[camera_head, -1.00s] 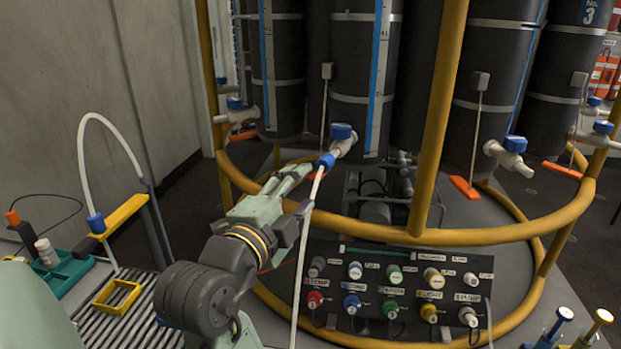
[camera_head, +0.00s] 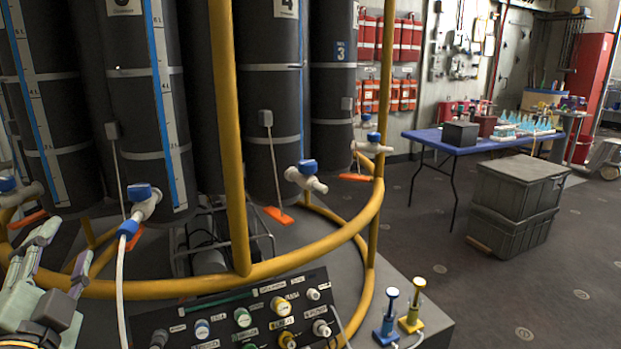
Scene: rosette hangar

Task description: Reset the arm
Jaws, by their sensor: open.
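My gripper (camera_head: 68,240) is at the lower left edge of the head view. Its two pale green fingers stand apart, with nothing visible between them. Most of my arm is cut off by the frame edge. A white hose (camera_head: 120,290) with a blue collar (camera_head: 128,229) hangs from a white valve with a blue cap (camera_head: 143,200) on a black tank (camera_head: 145,120). The gripper is to the left of the hose, apart from it in the picture.
A yellow tubular rail (camera_head: 200,287) rings the tanks close to my gripper. A control panel (camera_head: 235,318) with coloured knobs is below it. Blue and yellow plungers (camera_head: 388,310) stand lower right. A blue table (camera_head: 420,136) and stacked grey crates (camera_head: 515,195) are farther right, with open floor around.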

